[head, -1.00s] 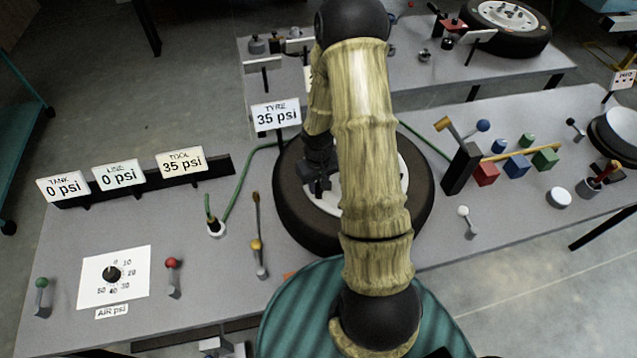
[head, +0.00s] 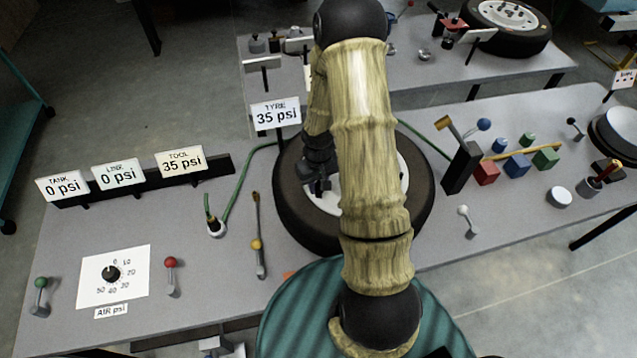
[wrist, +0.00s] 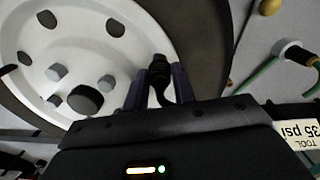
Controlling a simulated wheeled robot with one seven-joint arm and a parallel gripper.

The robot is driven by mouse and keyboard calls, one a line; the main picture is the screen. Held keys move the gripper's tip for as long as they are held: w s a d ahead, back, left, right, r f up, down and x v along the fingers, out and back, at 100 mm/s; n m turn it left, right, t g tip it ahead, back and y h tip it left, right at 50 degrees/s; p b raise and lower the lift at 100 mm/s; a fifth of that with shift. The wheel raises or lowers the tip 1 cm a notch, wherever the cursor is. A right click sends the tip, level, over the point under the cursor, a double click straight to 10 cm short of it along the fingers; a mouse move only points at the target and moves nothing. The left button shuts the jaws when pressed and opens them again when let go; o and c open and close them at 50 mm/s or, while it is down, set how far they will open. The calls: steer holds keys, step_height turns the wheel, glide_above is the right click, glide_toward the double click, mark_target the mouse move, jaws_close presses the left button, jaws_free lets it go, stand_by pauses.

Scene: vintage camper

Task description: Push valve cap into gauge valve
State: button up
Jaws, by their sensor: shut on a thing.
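My gripper (wrist: 160,92) is at the tyre (head: 290,205), over the edge of its white wheel (wrist: 110,45). In the wrist view its two fingers are shut on a small black piece (wrist: 158,68), which looks like the valve cap. The piece points toward the wheel's rim. The valve itself is hidden behind the piece and fingers, so I cannot tell whether they touch. In the head view my gripper (head: 318,185) is small and dark at the wheel's left side, and my arm covers much of the wheel.
The TYRE sign (head: 276,113) reads 35 psi, and the TOOL sign (head: 181,161) reads 35 psi. The TANK sign (head: 62,186) and LINE sign (head: 118,174) read 0 psi. A green hose (head: 237,190) runs left of the tyre. A yellow-knobbed lever (head: 258,246) stands nearby. Coloured blocks (head: 517,165) lie right.

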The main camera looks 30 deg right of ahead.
steer(key=shift+f, duration=0.4)
steer(key=o, duration=1.1)
steer(key=shift+c, duration=0.2)
steer(key=shift+r, duration=0.15)
step_height(320, 180, up, 17)
steer(key=b, duration=0.2)
steer(key=shift+r+b, duration=0.15)
steer(key=shift+b, duration=0.15)
steer(key=s+a+r+t, duration=0.1)
steer(key=s+a+t, duration=0.1)
steer(key=s+a, duration=0.7)
steer(key=shift+s+t+b, duration=0.3)
steer(key=shift+s, duration=0.35)
